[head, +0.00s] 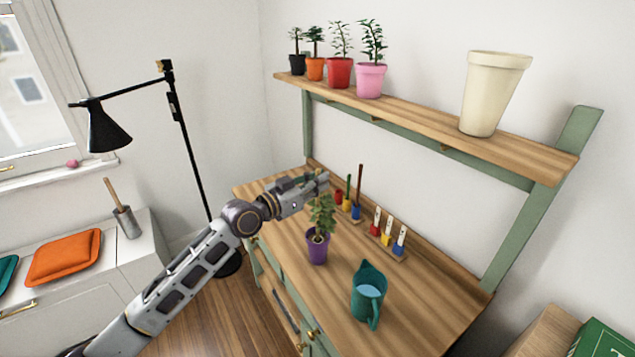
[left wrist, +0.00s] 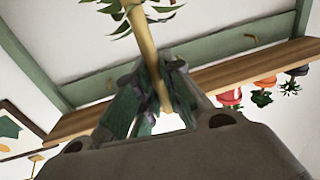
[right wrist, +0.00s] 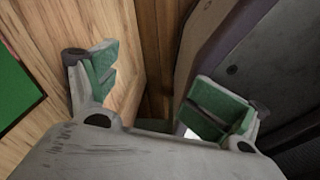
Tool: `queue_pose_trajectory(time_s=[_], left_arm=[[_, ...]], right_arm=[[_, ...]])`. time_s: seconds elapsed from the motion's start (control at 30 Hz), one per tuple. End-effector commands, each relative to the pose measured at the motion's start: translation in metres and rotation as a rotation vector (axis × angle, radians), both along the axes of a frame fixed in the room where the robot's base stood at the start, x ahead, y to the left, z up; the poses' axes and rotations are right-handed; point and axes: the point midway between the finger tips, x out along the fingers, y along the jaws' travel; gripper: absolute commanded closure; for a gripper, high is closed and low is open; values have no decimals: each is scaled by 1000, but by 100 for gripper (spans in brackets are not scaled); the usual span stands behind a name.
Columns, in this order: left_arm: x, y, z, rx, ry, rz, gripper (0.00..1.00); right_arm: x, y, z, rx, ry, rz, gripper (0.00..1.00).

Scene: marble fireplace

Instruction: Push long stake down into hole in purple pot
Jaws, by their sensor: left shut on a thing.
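The purple pot (head: 317,249) with a leafy plant (head: 321,214) stands on the wooden table. My left gripper (head: 322,181) is just above the plant, its fingers shut on a tan stake (left wrist: 142,32). The left wrist view appears upside down; there the stake runs from the fingers (left wrist: 155,100) toward leaves (left wrist: 125,8). Whether the stake's tip is in a hole in the pot is hidden by foliage. My right gripper (right wrist: 155,90) is open and empty in the right wrist view, and is outside the head view.
A teal watering can (head: 369,293) stands in front of the pot on the table. Behind are a rack of sticks (head: 356,212) and small tools (head: 388,238). Potted plants (head: 370,80) and a cream pot (head: 490,95) line the shelf. Wooden panels (right wrist: 130,30) are close to my right gripper.

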Motion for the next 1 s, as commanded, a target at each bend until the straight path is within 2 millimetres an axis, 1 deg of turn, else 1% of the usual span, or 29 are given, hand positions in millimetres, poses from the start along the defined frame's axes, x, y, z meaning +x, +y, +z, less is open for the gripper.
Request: queue_pose_trajectory(time_s=[0.03,1.0], left_arm=[[0,0,-2,2,3,0,100],[0,0,-14,2,3,0,100]], right_arm=[[-1,-3,0,-4,2,-1,21],[-4,-1,-12,-2,7,1,21]])
